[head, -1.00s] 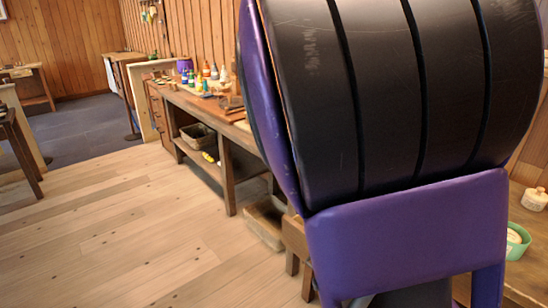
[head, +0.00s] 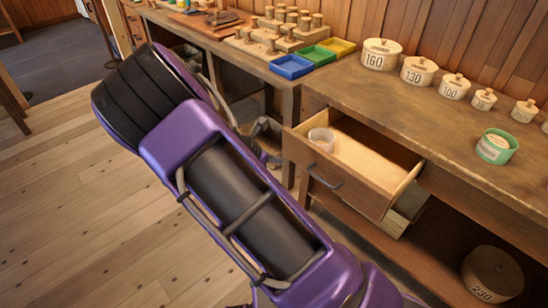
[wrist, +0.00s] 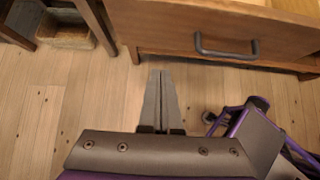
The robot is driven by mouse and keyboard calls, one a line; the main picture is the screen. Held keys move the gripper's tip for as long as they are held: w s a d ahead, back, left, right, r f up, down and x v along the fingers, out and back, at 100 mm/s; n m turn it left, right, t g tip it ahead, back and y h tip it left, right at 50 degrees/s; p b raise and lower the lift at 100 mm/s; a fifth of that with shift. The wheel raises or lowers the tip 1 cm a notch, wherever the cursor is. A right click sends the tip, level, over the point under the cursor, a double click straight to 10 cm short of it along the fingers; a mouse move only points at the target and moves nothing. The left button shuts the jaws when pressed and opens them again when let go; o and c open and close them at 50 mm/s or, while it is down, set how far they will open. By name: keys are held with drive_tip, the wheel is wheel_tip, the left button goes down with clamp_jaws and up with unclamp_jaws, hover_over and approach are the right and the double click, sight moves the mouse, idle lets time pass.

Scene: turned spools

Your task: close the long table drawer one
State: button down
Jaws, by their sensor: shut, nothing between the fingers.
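The drawer (head: 328,177) of the long wooden table (head: 450,150) stands open in the head view, pulled out toward the floor side. A round whitish cup (head: 322,139) sits inside it near its front. Its dark bar handle (head: 325,176) is on the front panel and also shows at the upper right of the wrist view (wrist: 227,49). My gripper (wrist: 161,73) is shut and empty in the wrist view, below and left of the handle, apart from it, with wooden floor behind the fingertips. In the head view my purple and black arm hides the gripper.
Numbered round lidded boxes (head: 381,54) and a green tub (head: 496,147) stand on the tabletop. Blue, green and yellow trays (head: 291,66) lie on the neighbouring table. A box marked 230 (head: 492,274) sits on the lower shelf. The floor (head: 80,210) at left is clear.

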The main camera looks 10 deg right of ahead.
sight(300, 158)
drive_tip(key=w+d+f, duration=0.1)
drive_tip(key=d, duration=0.1)
drive_tip(key=w+d+f, duration=0.1)
drive_tip(key=w+d, duration=0.1)
drive_tip(key=w+d+f, duration=0.1)
drive_tip(key=d+f, duration=0.1)
drive_tip(key=shift+w+b, duration=0.2)
drive_tip(key=shift+b, duration=0.2)
drive_tip(key=shift+w+d, duration=0.2)
drive_tip(key=shift+d, duration=0.05)
drive_tip(key=shift+d, duration=0.15)
